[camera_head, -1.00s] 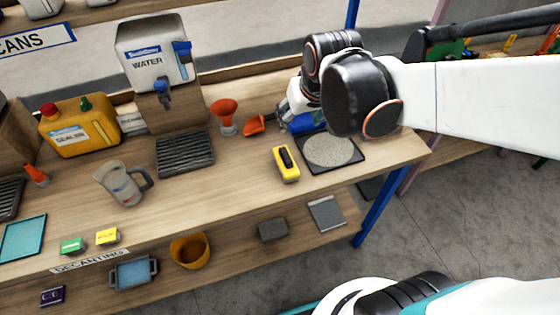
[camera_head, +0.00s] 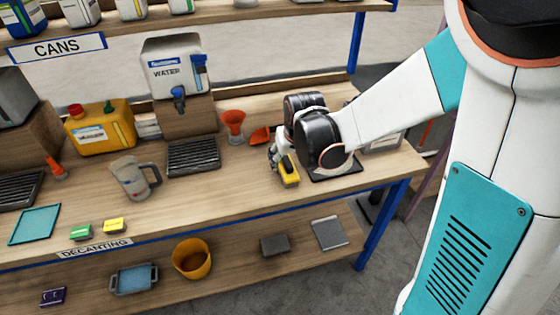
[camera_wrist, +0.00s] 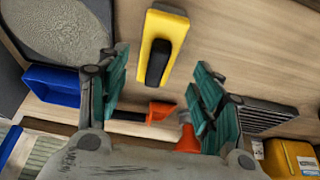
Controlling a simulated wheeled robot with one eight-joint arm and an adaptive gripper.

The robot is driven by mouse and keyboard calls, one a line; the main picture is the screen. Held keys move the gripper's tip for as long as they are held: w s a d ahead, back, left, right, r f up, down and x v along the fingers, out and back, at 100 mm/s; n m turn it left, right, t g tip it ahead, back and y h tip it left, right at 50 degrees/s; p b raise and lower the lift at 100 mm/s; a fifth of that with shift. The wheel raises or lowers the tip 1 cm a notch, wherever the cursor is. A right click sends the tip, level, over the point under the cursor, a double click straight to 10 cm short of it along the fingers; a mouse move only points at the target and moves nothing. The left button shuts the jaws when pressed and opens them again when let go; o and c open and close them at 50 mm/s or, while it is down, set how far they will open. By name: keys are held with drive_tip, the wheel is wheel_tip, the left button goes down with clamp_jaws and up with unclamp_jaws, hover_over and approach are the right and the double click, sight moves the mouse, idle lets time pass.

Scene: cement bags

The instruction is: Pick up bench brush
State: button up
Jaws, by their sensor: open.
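A yellow block-shaped item with a black grip on top, which looks like the bench brush (camera_head: 291,178), lies on the wooden bench left of a dark square mat. My gripper (camera_head: 277,157) is at its far left side and hides part of it in the head view. In the wrist view, the brush (camera_wrist: 177,30) lies ahead of and between the two teal finger pads of my gripper (camera_wrist: 161,62). The fingers are spread wide with nothing between their pads. I cannot tell the exact height of the fingers above the bench.
An orange funnel (camera_head: 232,126) and an orange scoop (camera_head: 259,136) stand close behind. A blue container (camera_wrist: 52,85) and a grey round patch on the mat (camera_wrist: 70,30) flank the brush.

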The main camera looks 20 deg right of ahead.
sight(288, 163)
drive_tip(key=shift+d+b+x, duration=0.2)
drive_tip(key=shift+b+x, duration=1.2)
drive_tip(key=shift+x, duration=1.7)
drive_tip(key=shift+s, duration=0.15)
drive_tip(key=c, duration=1.2)
